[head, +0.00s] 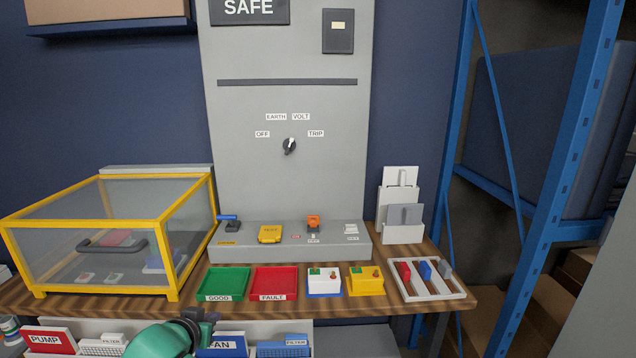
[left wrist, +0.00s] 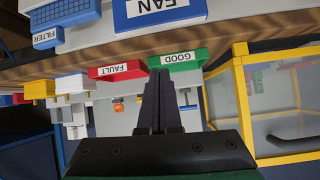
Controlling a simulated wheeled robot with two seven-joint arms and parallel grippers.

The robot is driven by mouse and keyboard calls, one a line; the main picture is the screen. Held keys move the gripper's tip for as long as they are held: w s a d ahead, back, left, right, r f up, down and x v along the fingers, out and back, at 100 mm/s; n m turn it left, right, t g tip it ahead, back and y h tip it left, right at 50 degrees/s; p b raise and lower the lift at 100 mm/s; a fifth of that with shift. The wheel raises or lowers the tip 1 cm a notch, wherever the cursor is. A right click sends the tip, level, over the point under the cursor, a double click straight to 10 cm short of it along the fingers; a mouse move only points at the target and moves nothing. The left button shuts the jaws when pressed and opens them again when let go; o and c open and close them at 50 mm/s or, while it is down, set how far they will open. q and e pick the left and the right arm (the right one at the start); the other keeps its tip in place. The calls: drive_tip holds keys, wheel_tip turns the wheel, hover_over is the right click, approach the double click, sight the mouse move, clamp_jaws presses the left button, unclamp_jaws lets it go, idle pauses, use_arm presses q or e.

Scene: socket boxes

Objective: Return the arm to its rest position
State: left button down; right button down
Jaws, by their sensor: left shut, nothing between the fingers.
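My left gripper (left wrist: 160,78) is shut with nothing between its fingers. In the left wrist view, which is upside down, its dark fingers point toward the green GOOD tray (left wrist: 178,58) and the red FAULT tray (left wrist: 117,70). In the head view my green and black left arm shows at the bottom, below the bench's front edge and in front of the labelled bins; its fingertips are hard to make out there. My right gripper is in neither view.
The wooden bench (head: 420,249) carries a yellow-framed clear box (head: 97,290), GOOD (head: 222,282) and FAULT (head: 275,281) trays, two socket boxes and a white rack (head: 434,296). A grey panel stands behind. PUMP (head: 48,341) and FAN (head: 222,345) bins sit below. A blue shelf post (head: 560,170) stands right.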

use_arm(q)
drive_tip(key=s+f+g, duration=0.2)
drive_tip(key=s+f, duration=0.3)
drive_tip(key=s, duration=0.3)
drive_tip(key=s+f+m+g, duration=0.1)
drive_tip(key=s+f+g, duration=0.25)
drive_tip(key=s, duration=0.55)
drive_tip(key=s+f+g, duration=0.2)
drive_tip(key=s+f, duration=0.3)
drive_tip(key=s, duration=0.3)
wheel_tip(320, 180, down, 23)
drive_tip(key=s+g, duration=0.1)
drive_tip(key=s, duration=0.1)
drive_tip(key=s+a+f+g+p, duration=0.1)
drive_tip(key=s+a+f, duration=0.1)
drive_tip(key=s+f, duration=1.1)
drive_tip(key=s, duration=0.4)
drive_tip(key=shift+a+f+m+p, duration=0.15)
drive_tip(key=shift+a+m+p, duration=0.15)
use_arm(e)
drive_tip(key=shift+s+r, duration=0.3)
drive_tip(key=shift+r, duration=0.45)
